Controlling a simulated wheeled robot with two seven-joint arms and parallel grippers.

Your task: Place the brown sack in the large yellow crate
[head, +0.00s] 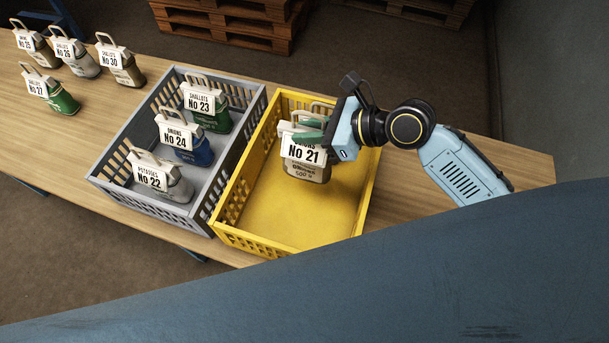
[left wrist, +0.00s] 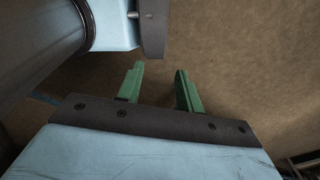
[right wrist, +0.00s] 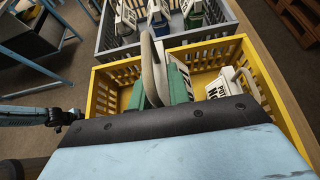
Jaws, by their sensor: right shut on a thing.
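The brown sack (head: 307,171), with a white tag reading No 21, hangs upright at or just above the floor of the yellow crate (head: 280,226); I cannot tell if it touches. My right gripper (head: 308,129) is shut on its loop handle. In the right wrist view the pale handle (right wrist: 152,68) stands between the green fingers of the right gripper (right wrist: 160,88). My left gripper (left wrist: 160,85) is open and empty over bare floor in the left wrist view; it is out of the head view.
Another tagged sack (right wrist: 232,84) stands in the yellow crate, mostly hidden behind the held sack in the head view. The grey crate (head: 122,133) alongside holds sacks No 22, 23 and 24. Several sacks stand at the table's far left. The yellow crate's near floor is clear.

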